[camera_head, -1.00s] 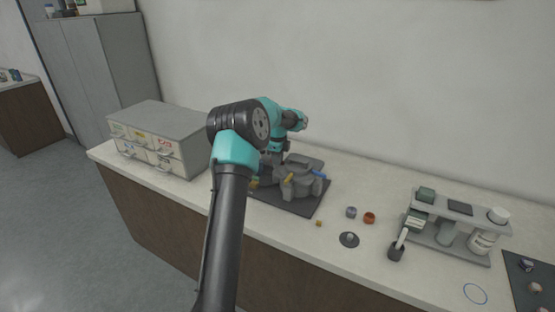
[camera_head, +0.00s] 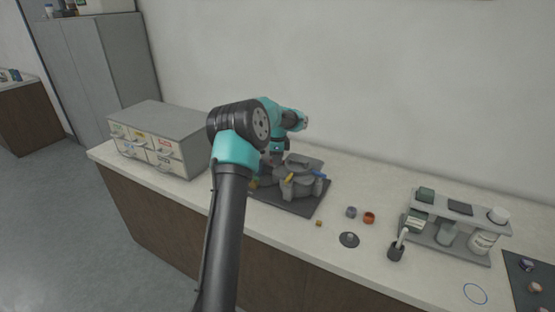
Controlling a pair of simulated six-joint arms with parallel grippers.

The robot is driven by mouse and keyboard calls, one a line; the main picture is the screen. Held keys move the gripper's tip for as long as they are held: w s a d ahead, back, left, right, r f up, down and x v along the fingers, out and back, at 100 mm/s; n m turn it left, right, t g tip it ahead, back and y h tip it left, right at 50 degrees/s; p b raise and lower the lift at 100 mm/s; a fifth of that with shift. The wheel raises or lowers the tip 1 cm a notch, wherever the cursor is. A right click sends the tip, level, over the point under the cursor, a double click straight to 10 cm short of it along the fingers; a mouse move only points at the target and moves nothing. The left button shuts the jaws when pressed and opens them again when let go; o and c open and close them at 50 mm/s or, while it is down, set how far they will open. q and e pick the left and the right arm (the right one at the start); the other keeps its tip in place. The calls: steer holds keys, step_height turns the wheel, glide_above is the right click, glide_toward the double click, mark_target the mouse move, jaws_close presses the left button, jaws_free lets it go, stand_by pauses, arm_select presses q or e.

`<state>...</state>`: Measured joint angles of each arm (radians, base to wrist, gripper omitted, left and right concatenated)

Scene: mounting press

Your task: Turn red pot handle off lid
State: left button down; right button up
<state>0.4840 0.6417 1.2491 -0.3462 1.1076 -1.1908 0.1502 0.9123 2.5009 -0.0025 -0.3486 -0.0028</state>
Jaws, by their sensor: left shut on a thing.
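The grey mounting press (camera_head: 304,187) stands on a dark base plate near the middle of the counter. Its rounded grey top, probably the lid, shows just right of my left gripper (camera_head: 273,160). A yellow handle (camera_head: 289,178) and a blue handle (camera_head: 319,174) show on the press. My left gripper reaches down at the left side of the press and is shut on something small. A trace of red shows at its fingers, probably the red pot handle. My arm and the small size hide the details. My right gripper is out of view.
A grey drawer box (camera_head: 165,135) stands left of my arm. Right of the press lie a small grey ring (camera_head: 351,212), a copper-coloured ring (camera_head: 369,218) and a dark disc (camera_head: 349,240). A bottle rack (camera_head: 456,225) stands further right. The counter behind the rings is clear.

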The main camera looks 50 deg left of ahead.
arm_select(q)
steer(key=n, duration=1.1)
steer(key=shift+a, duration=0.1)
steer(key=shift+n, duration=1.9)
steer(key=c, duration=1.2)
jaws_free()
steer(key=shift+o, duration=0.2)
step_height(320, 180, up, 17)
steer(key=shift+r, duration=0.2)
